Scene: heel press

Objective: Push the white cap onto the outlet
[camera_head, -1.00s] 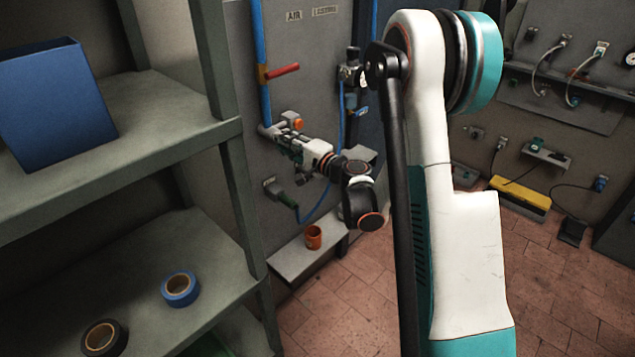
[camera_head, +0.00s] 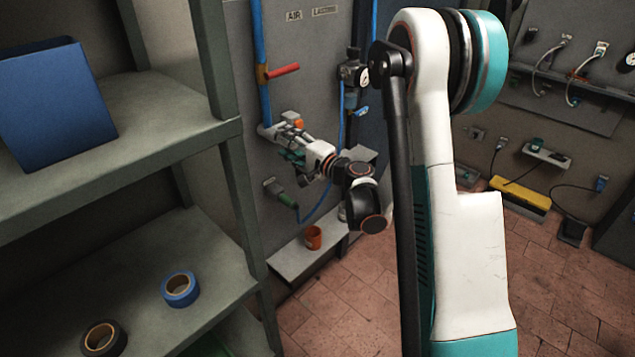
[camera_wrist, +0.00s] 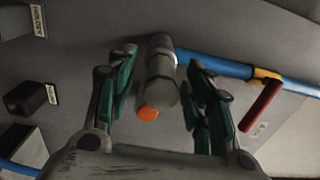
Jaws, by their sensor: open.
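The orange part also shows in the head view (camera_head: 298,122). I cannot make out a separate white cap on it. My gripper (camera_wrist: 163,65) is open, with one green-padded finger on each side of the fitting. Gaps show between the fitting and both fingers, and nothing is held. In the head view my gripper (camera_head: 287,143) is at the wall panel, partly hiding the fitting.
A blue pipe (camera_head: 259,50) with a red lever (camera_head: 284,70) runs beside the fitting. A gauge (camera_head: 354,73) and a green-handled connector (camera_head: 281,195) are close by. An orange cup (camera_head: 313,237) stands on a low ledge. Shelves (camera_head: 190,130) fill the left.

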